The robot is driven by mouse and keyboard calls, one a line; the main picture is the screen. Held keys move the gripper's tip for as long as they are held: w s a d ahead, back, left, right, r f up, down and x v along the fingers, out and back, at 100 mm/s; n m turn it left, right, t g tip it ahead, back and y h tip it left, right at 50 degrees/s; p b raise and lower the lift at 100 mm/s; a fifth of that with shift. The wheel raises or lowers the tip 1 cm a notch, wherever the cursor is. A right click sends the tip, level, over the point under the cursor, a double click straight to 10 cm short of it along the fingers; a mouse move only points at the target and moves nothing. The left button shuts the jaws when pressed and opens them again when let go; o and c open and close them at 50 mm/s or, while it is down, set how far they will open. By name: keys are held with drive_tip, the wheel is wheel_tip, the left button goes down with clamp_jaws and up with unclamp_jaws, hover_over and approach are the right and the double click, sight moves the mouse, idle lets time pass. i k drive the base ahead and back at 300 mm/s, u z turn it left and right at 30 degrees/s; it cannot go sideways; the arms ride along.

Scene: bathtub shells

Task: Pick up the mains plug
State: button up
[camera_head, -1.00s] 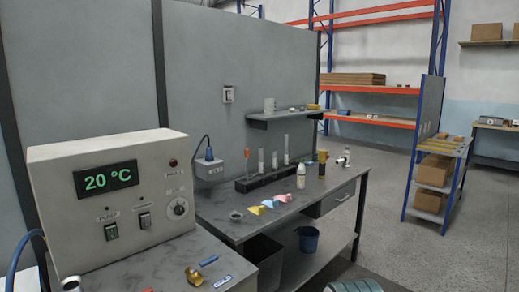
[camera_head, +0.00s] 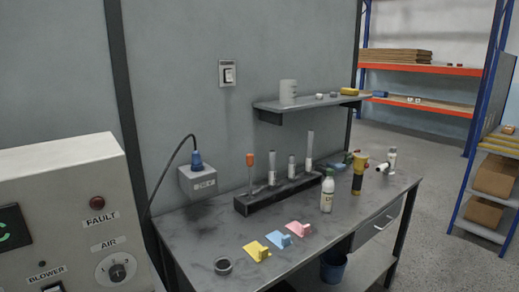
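A blue mains plug (camera_head: 197,162) with a dark cable sits upright in the top of a grey socket box (camera_head: 198,184) at the wall, at the back left of the workbench (camera_head: 190,238). The cable (camera_head: 166,175) arches up from the plug and runs down to the left behind the bench edge. My gripper is not in view.
A control cabinet (camera_head: 60,190) stands at the left. A black rack (camera_head: 278,193) with tubes, a white bottle (camera_head: 327,193), a yellow torch-like item (camera_head: 359,174), coloured cards (camera_head: 257,250) and a small ring (camera_head: 223,266) are on the bench. A wall shelf (camera_head: 310,103) overhangs its back.

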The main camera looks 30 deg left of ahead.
sight(196, 157)
drive_tip(key=u, duration=0.4)
drive_tip(key=i, duration=1.05)
drive_tip(key=u, duration=1.25)
drive_tip(key=i, duration=0.55)
drive_tip(key=u, duration=0.55)
